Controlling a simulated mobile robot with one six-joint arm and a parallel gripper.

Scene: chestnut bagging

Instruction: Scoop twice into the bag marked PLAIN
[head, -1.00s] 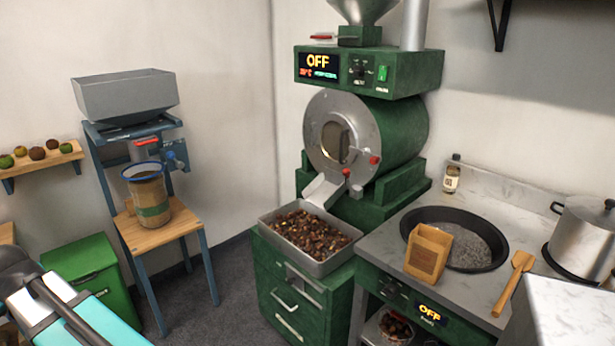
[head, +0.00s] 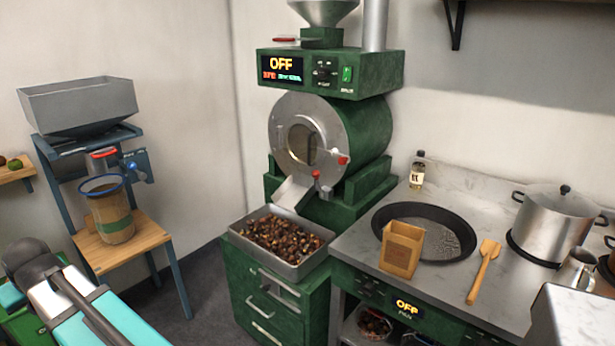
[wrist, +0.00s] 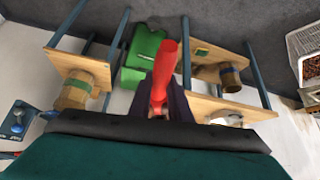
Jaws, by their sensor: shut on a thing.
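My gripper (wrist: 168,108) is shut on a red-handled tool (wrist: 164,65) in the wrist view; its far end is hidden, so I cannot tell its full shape. A tray of brown chestnuts (head: 318,256) sits below the roaster's chute in the head view. A brown bag with a green band and blue rim (head: 112,218) stands on a wooden stool under a grey hopper. In the wrist view, a green-banded bag (wrist: 75,92) and another brown bag (wrist: 230,78) stand on separate wooden tops. I cannot read PLAIN on any bag.
The green roaster (head: 372,143) reads OFF. On the counter at right are a dark pan (head: 455,220), a wooden box (head: 402,250), a wooden spatula (head: 484,270) and a steel pot (head: 555,222). A green bin (wrist: 145,45) shows in the wrist view. Grey floor is free between stool and roaster.

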